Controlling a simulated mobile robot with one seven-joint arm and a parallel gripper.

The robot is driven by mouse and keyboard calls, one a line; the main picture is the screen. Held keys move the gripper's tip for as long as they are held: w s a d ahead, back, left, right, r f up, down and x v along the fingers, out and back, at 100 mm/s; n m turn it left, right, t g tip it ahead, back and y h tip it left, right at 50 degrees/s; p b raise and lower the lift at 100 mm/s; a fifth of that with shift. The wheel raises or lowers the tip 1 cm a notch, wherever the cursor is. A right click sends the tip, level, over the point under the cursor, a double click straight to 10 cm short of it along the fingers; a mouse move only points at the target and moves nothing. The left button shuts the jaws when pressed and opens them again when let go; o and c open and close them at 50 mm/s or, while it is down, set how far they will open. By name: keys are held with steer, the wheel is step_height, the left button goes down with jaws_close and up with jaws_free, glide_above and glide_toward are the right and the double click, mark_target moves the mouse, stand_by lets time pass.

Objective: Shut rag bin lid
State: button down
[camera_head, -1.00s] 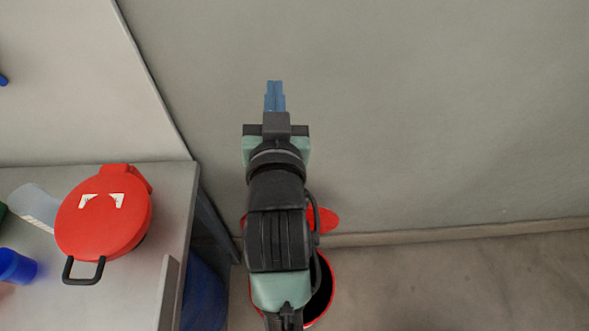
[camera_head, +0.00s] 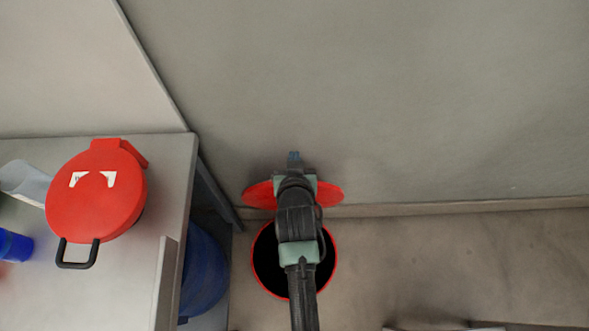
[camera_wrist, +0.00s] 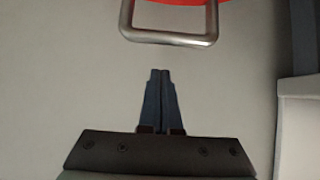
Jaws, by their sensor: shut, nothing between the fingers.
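The rag bin (camera_head: 262,277) stands on the floor with a red rim and a dark open mouth. Its red lid (camera_head: 331,193) stands open at the back of the bin, near the wall. My arm covers the middle of the lid and part of the mouth. My gripper (camera_head: 294,155) is shut and empty, above and beyond the lid in the head view. In the wrist view my gripper (camera_wrist: 160,72) points toward a grey metal handle (camera_wrist: 170,38), with a gap between them. A red edge of the lid (camera_wrist: 185,2) shows behind the handle.
A grey workbench (camera_head: 170,163) stands at left, holding a red lidded pot (camera_head: 95,205) with a black handle, a blue cup (camera_head: 14,245) and a clear container (camera_head: 22,180). A blue drum (camera_head: 203,272) sits beneath.

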steer(key=shift+s+f+p, duration=0.15)
steer(key=shift+f+p, duration=0.15)
steer(key=shift+f, duration=0.65)
steer(key=shift+s+f, duration=0.2)
steer(key=shift+s, duration=0.65)
steer(key=shift+f, duration=0.15)
